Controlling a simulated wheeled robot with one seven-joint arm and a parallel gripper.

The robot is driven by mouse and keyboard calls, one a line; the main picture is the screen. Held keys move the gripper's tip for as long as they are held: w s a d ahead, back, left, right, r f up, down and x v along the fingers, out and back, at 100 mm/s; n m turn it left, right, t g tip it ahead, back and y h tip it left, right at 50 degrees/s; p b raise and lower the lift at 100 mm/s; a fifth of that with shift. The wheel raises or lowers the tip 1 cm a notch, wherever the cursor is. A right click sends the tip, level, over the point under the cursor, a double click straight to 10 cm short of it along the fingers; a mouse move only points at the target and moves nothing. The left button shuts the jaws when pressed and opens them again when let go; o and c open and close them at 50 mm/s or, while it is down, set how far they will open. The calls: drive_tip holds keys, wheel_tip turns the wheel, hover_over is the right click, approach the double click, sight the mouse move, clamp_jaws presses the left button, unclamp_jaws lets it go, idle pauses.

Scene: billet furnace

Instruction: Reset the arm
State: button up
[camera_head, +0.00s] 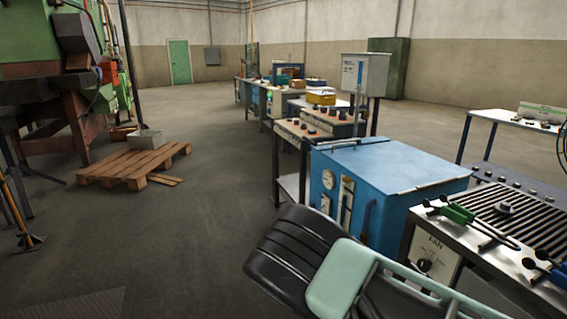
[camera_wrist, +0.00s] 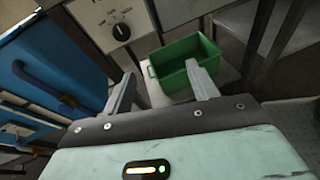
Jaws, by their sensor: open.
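My gripper shows in the wrist view (camera_wrist: 162,85), with its two grey fingers spread apart and nothing between them. A green bin (camera_wrist: 182,62) lies beyond the fingertips, below a panel with a black knob. In the head view my arm's dark and pale green links reach across the lower middle, in front of the blue furnace (camera_head: 385,175). The gripper's fingers are not visible in the head view. The blue furnace also shows at the left of the wrist view (camera_wrist: 50,60).
A roller table (camera_head: 500,215) marked FAN stands right of the furnace, with green-handled tongs (camera_head: 460,215) and blue-handled tongs (camera_head: 545,270) on it. The floor between pallet and furnace is clear.

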drive_tip(key=s+a+r+m+y+p, duration=0.1)
drive_tip(key=s+a+r+m+y, duration=0.2)
drive_tip(key=s+r, duration=0.6)
drive_tip(key=s+a+r+m+g+y+p, duration=0.1)
drive_tip(key=s+a+r+m+y+p, duration=0.1)
drive_tip(key=s+a+r+m+y, duration=0.2)
drive_tip(key=s+a+r+m+g+y+p, duration=0.1)
drive_tip(key=s+a+r+m+y, duration=0.3)
drive_tip(key=s+r+y, duration=0.4)
drive_tip(key=shift+s+a+r+p, duration=0.35)
drive_tip(key=shift+s+r+p, duration=0.25)
drive_tip(key=shift+s+r, duration=3.45)
drive_tip(key=shift+w+r, duration=0.15)
